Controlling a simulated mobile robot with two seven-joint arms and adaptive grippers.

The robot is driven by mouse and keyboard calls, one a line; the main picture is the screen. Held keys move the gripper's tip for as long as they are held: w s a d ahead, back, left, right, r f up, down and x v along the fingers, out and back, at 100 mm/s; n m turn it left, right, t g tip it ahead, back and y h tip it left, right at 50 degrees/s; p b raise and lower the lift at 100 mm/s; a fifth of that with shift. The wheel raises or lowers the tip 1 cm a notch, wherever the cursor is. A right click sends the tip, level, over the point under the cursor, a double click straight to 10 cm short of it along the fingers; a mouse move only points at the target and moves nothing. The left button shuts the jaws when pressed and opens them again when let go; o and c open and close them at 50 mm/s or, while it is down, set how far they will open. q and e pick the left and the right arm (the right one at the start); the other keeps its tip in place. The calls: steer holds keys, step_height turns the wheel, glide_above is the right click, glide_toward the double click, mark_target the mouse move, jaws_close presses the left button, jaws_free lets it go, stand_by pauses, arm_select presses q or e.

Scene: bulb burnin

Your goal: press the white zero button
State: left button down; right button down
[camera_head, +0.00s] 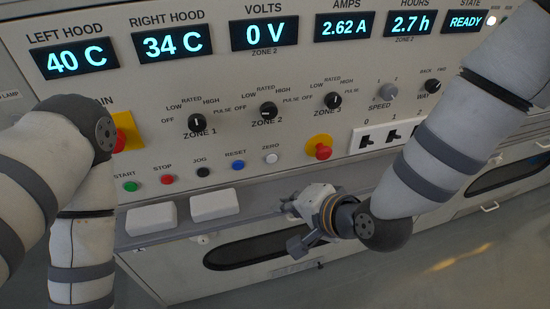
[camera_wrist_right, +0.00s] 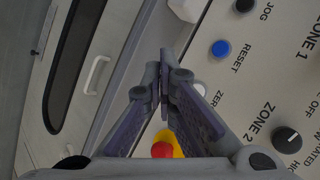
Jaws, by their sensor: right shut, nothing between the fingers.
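The white zero button (camera_head: 271,158) is at the right end of the lower button row on the console panel, under the label ZERO. In the right wrist view the zero button (camera_wrist_right: 200,87) shows as a pale patch, partly hidden by a finger. My right gripper (camera_head: 288,207) is below and slightly right of the button in the head view, apart from it. In the wrist view the right gripper's (camera_wrist_right: 164,75) fingertips are together with nothing between them. My left arm shows at the left, but its gripper is out of view.
The blue reset button (camera_head: 238,165) is just left of zero. A red emergency button (camera_head: 323,152) on yellow is to the right. Dials such as the zone 2 knob (camera_head: 267,111) sit above. White blocks (camera_head: 216,206) rest on the ledge below.

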mark_target(271, 158)
steer(key=shift+w, duration=0.1)
